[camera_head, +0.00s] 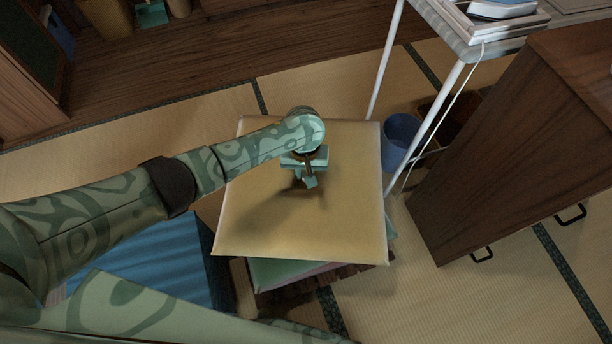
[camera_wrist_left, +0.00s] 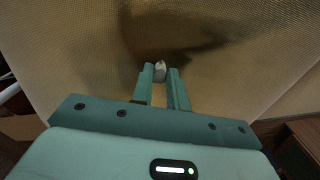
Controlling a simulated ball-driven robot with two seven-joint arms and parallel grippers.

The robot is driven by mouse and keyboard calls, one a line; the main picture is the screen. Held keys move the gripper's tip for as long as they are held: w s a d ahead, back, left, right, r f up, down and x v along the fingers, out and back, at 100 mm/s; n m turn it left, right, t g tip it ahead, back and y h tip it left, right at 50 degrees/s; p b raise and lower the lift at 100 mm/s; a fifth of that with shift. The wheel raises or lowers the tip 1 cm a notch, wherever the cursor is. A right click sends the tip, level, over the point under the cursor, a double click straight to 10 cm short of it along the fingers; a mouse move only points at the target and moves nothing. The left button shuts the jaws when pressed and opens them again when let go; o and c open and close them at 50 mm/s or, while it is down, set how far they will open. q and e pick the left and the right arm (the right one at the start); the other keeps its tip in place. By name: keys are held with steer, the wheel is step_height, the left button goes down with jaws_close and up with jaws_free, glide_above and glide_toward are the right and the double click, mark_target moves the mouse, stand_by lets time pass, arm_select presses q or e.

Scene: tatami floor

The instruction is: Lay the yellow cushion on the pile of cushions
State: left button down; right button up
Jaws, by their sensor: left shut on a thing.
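The yellow cushion (camera_head: 270,225) is a flat, square, tan-yellow pad in the middle of the head view. It fills most of the left wrist view (camera_wrist_left: 70,60). My left gripper (camera_head: 309,182) is over the middle of the cushion, shut on it; the small grey piece between its fingertips (camera_wrist_left: 160,72) seems to be part of the cushion. The pile of cushions shows below the yellow one, with a green cushion (camera_head: 275,272) and a pink edge under it. The yellow cushion hides most of the pile, and I cannot tell whether it touches it. My right gripper is not in view.
A wooden cabinet (camera_head: 520,130) stands at the right. A white-legged stand (camera_head: 440,115) and a blue bin (camera_head: 400,135) are near the cushion's right side. A blue ribbed thing (camera_head: 160,260) lies at lower left. Tatami is free at lower right.

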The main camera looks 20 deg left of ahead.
mark_target(305, 175)
arm_select(q)
step_height(305, 175, down, 4)
steer(key=shift+r+b, duration=0.25)
steer(key=shift+b, duration=0.5)
steer(key=shift+w, duration=0.1)
steer(key=shift+r, duration=0.2)
steer(key=shift+f, duration=0.3)
steer(key=c, duration=1.4)
jaws_free()
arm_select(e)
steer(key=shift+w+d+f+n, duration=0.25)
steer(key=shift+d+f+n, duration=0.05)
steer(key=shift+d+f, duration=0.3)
arm_select(q)
steer(key=shift+o, duration=0.2)
